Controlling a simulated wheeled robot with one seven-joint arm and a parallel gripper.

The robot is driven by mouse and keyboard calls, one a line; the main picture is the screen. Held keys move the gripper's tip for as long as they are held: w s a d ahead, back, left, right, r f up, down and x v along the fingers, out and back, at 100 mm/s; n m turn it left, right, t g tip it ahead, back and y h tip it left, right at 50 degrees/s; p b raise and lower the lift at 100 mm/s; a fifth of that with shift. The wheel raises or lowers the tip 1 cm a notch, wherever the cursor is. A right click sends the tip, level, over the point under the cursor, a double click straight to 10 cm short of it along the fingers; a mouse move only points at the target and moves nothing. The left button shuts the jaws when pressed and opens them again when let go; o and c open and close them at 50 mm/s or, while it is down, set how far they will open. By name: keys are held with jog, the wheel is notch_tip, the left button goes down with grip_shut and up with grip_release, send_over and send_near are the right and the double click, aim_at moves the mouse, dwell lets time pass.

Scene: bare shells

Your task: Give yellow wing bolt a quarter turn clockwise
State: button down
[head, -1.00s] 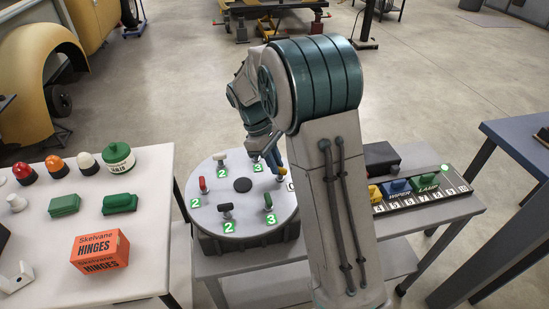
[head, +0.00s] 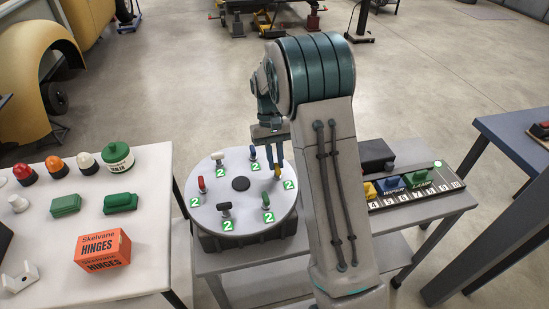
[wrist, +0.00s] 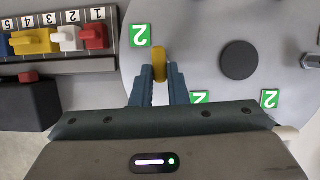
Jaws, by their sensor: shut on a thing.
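The yellow wing bolt (head: 278,170) stands on the right side of a round pale grey disc (head: 245,200). In the wrist view the yellow bolt (wrist: 159,62) is between the two blue fingers of my gripper (wrist: 160,82). The gripper is shut on it, one finger on each side. In the head view my gripper (head: 273,150) reaches down from behind my arm. A green label (wrist: 140,36) reading 2 lies beside the bolt. The lower part of the bolt is hidden by the fingers.
A dark hub (head: 241,184) is central. A lever panel (head: 415,190) stands to the right.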

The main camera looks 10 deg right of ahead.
jog(key=shift+w+d+m, duration=0.1)
jog(key=shift+m, duration=0.4)
jog(key=c, duration=1.4)
grip_release()
jog(key=shift+c, duration=0.2)
jog(key=shift+r, duration=0.15)
jog(key=v, duration=1.3)
jog(key=shift+d+r+b, duration=0.25)
jog(key=shift+r+b, duration=0.05)
